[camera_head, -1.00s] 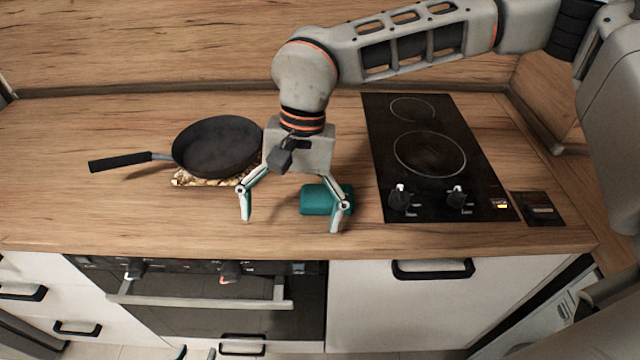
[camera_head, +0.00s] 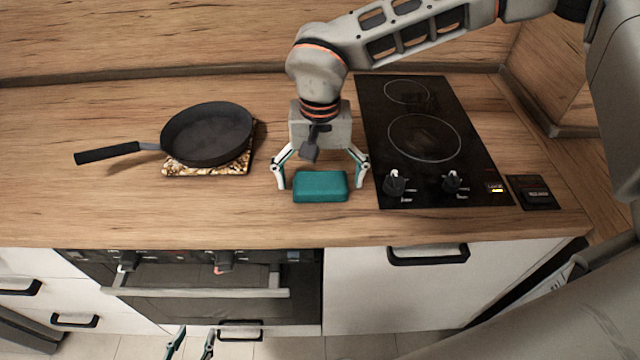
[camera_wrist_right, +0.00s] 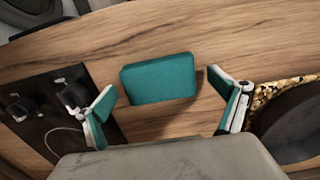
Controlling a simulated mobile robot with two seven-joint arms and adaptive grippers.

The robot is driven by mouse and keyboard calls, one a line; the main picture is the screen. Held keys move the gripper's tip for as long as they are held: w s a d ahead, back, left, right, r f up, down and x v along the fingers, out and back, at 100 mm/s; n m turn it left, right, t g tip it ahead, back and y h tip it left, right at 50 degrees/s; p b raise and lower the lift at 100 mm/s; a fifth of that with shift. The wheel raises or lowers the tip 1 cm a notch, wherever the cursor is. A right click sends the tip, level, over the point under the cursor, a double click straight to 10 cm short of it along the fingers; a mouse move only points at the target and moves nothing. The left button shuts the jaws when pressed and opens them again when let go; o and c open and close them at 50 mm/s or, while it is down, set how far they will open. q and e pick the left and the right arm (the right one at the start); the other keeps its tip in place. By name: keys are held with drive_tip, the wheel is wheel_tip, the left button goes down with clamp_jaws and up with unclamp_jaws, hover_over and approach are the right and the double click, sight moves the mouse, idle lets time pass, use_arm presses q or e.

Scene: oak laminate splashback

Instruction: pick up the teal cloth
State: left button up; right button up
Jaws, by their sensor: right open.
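The teal cloth (camera_head: 320,187) is a folded, rounded block lying flat on the wooden counter, left of the cooktop. My right gripper (camera_head: 321,181) is open, with one finger on each side of the cloth. In the right wrist view the cloth (camera_wrist_right: 160,79) lies between and a little beyond the spread fingers of the right gripper (camera_wrist_right: 163,93), with a gap on both sides. My left gripper (camera_head: 191,344) shows only its fingertips at the bottom edge, low in front of the oven; they are apart and hold nothing visible.
A black frying pan (camera_head: 207,135) sits on a patterned trivet (camera_head: 206,169) to the left, its handle pointing left. The black cooktop (camera_head: 425,150) with knobs is close to the right finger. The counter's front edge is just below the cloth. Counter left of the pan is clear.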

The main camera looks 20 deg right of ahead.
sight(320, 180)
drive_tip(key=shift+f, duration=0.15)
drive_tip(key=c, duration=1.3)
wheel_tip(320, 180, up, 20)
drive_tip(key=p, duration=0.1)
drive_tip(key=shift+o, duration=1.2)
